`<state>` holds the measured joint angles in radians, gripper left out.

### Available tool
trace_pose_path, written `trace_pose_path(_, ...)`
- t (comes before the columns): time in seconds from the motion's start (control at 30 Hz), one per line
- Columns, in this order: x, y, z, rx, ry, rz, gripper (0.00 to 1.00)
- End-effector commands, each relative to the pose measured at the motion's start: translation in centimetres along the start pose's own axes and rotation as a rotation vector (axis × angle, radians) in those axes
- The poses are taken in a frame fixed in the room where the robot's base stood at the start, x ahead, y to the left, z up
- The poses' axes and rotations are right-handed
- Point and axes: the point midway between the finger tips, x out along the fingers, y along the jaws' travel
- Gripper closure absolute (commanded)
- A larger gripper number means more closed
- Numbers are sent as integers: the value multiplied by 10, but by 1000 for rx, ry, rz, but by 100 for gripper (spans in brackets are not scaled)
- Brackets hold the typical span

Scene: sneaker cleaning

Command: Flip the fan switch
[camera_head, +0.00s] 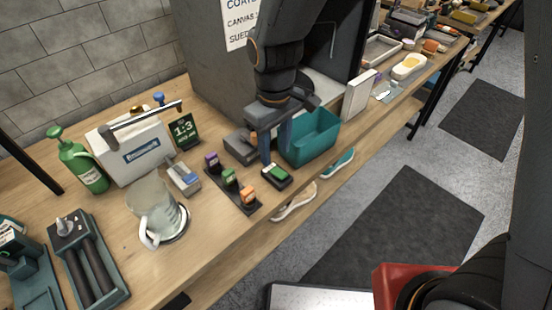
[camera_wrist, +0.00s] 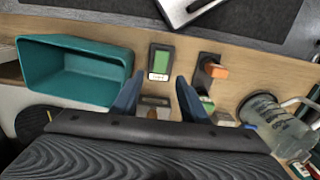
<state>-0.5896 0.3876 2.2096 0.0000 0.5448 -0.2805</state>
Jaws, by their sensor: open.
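No part is clearly marked as the fan switch. A small grey box (camera_head: 238,148) with an orange-brown part on it stands on the bench; in the wrist view it (camera_wrist: 155,102) shows between my fingers, partly hidden. A dark device with a green face (camera_head: 276,175) lies nearer the bench's front edge; in the wrist view it (camera_wrist: 160,62) is just beyond my fingertips. My gripper (camera_head: 276,158) points down over the bench, open and empty, between these two. I cannot tell whether it touches either.
A teal bin (camera_head: 312,138) stands close beside my gripper. A dark strip with purple, green and orange (camera_head: 249,197) blocks lies on the other side. A clear jug (camera_head: 155,208), a white box (camera_head: 135,150) and a green bottle (camera_head: 82,165) stand left.

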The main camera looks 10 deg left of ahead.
Motion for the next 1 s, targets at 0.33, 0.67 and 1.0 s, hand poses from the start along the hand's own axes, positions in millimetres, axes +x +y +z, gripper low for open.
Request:
trace_pose_path(0.33,46,1,2,3,-3,-1,59)
trace_pose_path(0.67,59,2,1,5,0,0,59)
trace_pose_path(1.0,59,2,1,6,1,0,88)
